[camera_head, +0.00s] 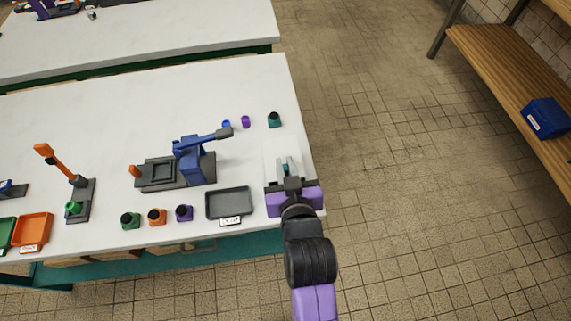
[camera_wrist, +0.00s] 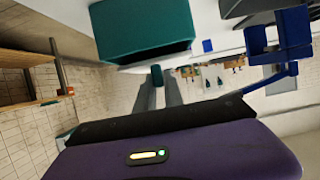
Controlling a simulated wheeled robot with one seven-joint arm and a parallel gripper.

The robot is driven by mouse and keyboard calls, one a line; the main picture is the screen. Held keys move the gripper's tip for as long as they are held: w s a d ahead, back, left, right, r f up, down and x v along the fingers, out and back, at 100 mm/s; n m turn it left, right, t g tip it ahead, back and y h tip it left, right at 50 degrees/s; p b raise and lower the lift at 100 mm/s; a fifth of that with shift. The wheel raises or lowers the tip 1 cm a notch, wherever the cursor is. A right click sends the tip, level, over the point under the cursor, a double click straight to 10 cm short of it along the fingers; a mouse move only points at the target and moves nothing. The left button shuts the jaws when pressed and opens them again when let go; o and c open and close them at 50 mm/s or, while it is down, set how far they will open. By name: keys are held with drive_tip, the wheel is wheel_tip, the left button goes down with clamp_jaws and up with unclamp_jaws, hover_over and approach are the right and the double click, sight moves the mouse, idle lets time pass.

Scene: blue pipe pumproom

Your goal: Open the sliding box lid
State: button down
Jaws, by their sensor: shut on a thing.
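My gripper (camera_head: 287,166) is at the right end of the white table, its fingers pointing away from my body. It is shut on a small teal knob (camera_head: 285,169). In the wrist view, the teal knob (camera_wrist: 157,75) sits between the tips of the two grey fingers (camera_wrist: 158,90). A pale, whitish panel (camera_head: 279,147) shows around the fingers and blends with the tabletop; it may be the sliding lid, but its edges are hard to make out. The box under it, and how far the lid stands open, I cannot tell.
Small cups line the front edge. A wooden bench (camera_head: 505,75) with a blue bin (camera_head: 545,119) is right.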

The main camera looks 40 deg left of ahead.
sight(283, 159)
drive_tip(key=shift+w+a, duration=1.35)
drive_tip(key=shift+a, duration=0.3)
drive_tip(key=c, duration=1.4)
unclamp_jaws()
drive_tip(key=shift+c, duration=0.2)
drive_tip(key=shift+d, duration=0.1)
drive_tip(key=b+v, duration=0.1)
drive_tip(key=v, duration=0.6)
drive_tip(key=shift+s+d+r, duration=0.15)
drive_tip(key=shift+s+d, duration=0.05)
drive_tip(key=shift+s, duration=0.05)
